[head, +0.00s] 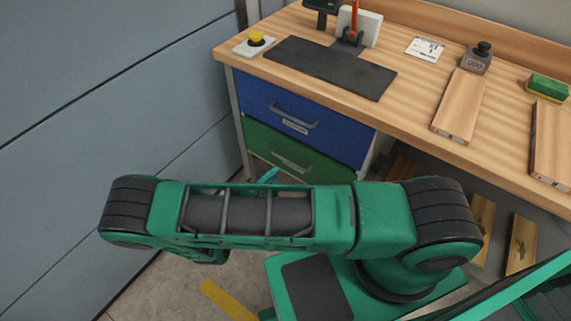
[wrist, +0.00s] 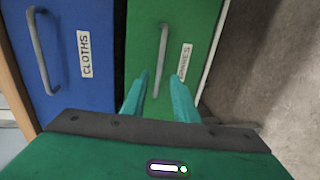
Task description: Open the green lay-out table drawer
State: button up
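The green drawer (head: 265,138) sits below a blue drawer under the wooden table and looks shut. Its grey bar handle (head: 290,162) is partly above my arm in the head view. In the wrist view the green drawer (wrist: 200,25) fills the middle, with its handle (wrist: 162,55) upright in the picture. My gripper (wrist: 160,78) is open, its two teal fingertips on either side of the handle's lower part in the picture. I cannot tell whether the fingers reach around the bar. Nothing is held. My arm hides the drawer's lower part in the head view.
The blue drawer (head: 290,112), labelled CLOTHS in the wrist view (wrist: 75,25), looks shut. A grey panelled wall (head: 90,130) stands left. Bare floor (wrist: 270,80) shows beside the drawers.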

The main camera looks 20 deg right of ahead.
jog(key=x, duration=0.8)
jog(key=shift+w+d, duration=0.25)
jog(key=shift+d, duration=0.1)
grip_shut()
